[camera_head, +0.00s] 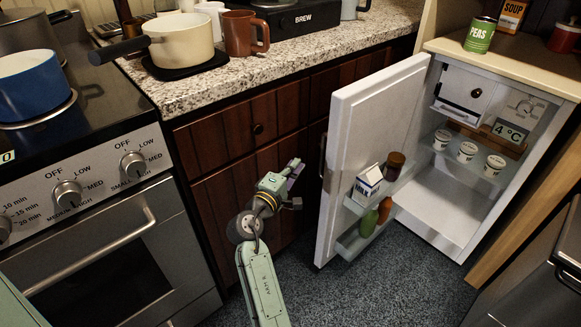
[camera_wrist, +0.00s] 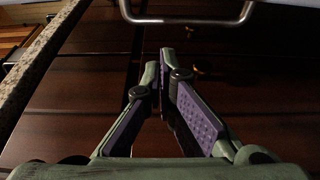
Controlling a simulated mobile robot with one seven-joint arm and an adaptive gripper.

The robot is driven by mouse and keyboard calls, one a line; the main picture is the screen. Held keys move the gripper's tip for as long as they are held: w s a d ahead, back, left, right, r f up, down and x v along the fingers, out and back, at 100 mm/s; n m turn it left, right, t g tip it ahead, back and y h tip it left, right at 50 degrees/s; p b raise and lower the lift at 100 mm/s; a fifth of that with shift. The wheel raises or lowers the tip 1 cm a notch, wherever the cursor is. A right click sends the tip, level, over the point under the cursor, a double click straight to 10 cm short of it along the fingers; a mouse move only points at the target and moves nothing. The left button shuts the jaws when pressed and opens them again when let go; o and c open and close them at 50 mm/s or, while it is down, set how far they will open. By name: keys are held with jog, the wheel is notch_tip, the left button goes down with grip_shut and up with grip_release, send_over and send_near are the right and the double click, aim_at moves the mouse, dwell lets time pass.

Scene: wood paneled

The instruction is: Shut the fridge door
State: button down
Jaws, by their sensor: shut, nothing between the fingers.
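The small white fridge (camera_head: 440,200) stands open at the right, its lit inside showing. Its door (camera_head: 345,130) is swung wide to the left, near the wooden cabinet fronts. Door shelves hold a milk carton (camera_head: 368,184) and several bottles and jars. A dark handle (camera_head: 323,156) is on the door's left side. My gripper (camera_head: 297,168) is left of the door, in front of the cabinets, apart from the door. In the wrist view my gripper (camera_wrist: 160,62) has its fingertips together and empty. A metal bar handle (camera_wrist: 186,20) crosses the top of that view, beyond the fingertips.
An oven (camera_head: 90,230) is at the left. A speckled counter (camera_head: 270,68) above the cabinets holds a cream pan (camera_head: 180,42) and a brown mug (camera_head: 243,35). A peas can (camera_head: 479,36) stands on the fridge top. Grey floor (camera_head: 370,290) in front of the fridge is clear.

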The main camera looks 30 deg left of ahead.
aim_at(323, 147)
jog(key=shift+w+d+p, duration=0.1)
jog(key=shift+w+d, duration=0.5)
jog(key=shift+w, duration=0.45)
jog(key=shift+w+d+p, duration=0.15)
jog(key=shift+w+d, duration=0.45)
jog(key=shift+w, duration=0.4)
jog(key=shift+w+d+p, duration=0.1)
jog(key=shift+w+d, duration=0.5)
jog(key=shift+w, duration=0.45)
